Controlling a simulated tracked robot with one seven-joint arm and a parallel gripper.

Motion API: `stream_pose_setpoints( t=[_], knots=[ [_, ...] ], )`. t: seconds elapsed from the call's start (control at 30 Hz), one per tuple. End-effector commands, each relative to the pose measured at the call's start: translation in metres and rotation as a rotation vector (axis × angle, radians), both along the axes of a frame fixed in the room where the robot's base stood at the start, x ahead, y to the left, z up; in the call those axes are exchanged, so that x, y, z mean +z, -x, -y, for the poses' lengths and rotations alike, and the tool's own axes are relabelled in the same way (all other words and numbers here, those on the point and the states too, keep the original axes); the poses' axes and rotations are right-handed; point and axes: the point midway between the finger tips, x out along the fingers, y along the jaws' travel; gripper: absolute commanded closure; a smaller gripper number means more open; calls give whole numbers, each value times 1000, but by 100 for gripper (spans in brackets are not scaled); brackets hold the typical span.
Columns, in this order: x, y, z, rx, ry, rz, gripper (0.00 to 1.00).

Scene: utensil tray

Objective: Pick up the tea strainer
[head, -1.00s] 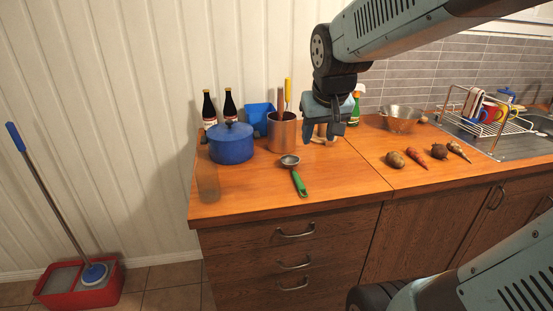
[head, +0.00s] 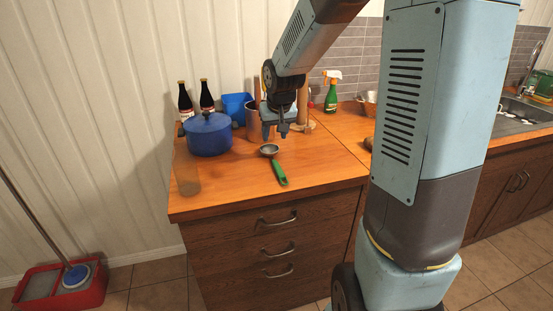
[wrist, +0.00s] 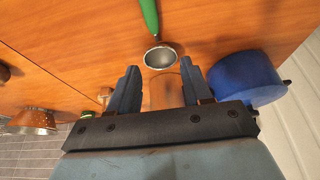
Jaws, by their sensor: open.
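The tea strainer lies on the wooden counter, with a round metal bowl (head: 269,149) and a green handle (head: 280,174) pointing toward the counter's front. In the wrist view its bowl (wrist: 160,57) shows just beyond the fingertips, with the green handle (wrist: 150,14) running to the top edge. My gripper (head: 275,138) is open and empty, pointing down above and just behind the strainer's bowl. In the wrist view the two fingers (wrist: 160,72) stand apart with the bowl between and ahead of them. The strainer and the fingers look apart.
A blue pot (head: 207,135) stands left of the strainer. A metal colander (wrist: 33,121) stands farther off. The counter before the strainer is clear.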

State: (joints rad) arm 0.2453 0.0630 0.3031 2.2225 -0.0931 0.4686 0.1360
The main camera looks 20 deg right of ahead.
Motion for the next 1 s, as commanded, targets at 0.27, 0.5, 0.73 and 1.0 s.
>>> stream_pose_setpoints(
  t=[0.27, 0.5, 0.73, 1.0],
  knots=[
    [-39, -15, 1, 1, 0, -3, 51],
    [-54, -22, 1, 0, 0, -1, 51],
    [-73, -26, 5, -1, 0, -3, 51],
    [-100, -36, 7, 0, 0, -1, 51]
  ],
)
